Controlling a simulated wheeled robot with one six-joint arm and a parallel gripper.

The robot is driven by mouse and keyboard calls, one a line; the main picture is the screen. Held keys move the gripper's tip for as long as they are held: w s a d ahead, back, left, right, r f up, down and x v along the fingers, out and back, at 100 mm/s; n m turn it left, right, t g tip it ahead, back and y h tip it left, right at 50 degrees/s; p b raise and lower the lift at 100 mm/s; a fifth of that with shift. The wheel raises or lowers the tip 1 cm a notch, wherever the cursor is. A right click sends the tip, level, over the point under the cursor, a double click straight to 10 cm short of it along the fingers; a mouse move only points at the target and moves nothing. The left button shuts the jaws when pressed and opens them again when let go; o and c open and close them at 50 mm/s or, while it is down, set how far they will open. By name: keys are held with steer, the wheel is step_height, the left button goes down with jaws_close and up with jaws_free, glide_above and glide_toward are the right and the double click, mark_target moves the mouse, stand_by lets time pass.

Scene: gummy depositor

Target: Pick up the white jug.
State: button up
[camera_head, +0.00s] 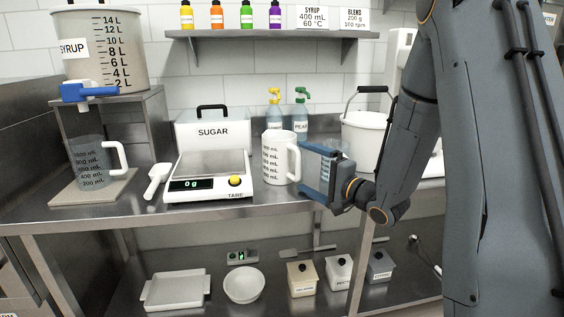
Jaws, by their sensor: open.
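The white jug (276,160) stands upright on the steel counter, right of the scale. Black mL markings show on its front, and its handle (294,163) is on its right side. My gripper (318,172) is just right of the jug, at about the jug's height and close to the handle. The gripper is open. I cannot tell whether its fingers touch the handle or reach around it, as the gripper's body hides them in part.
A scale (209,176) reading 0 g, a white scoop (157,181) and a clear jug (91,163) stand to the left. A shelf (274,36) hangs above.

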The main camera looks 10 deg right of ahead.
mark_target(297, 165)
steer(key=x, duration=0.4)
steer(key=shift+w+a+p, duration=0.15)
steer(key=shift+a+p, duration=0.1)
steer(key=shift+p, duration=0.05)
steer(key=shift+f, duration=0.1)
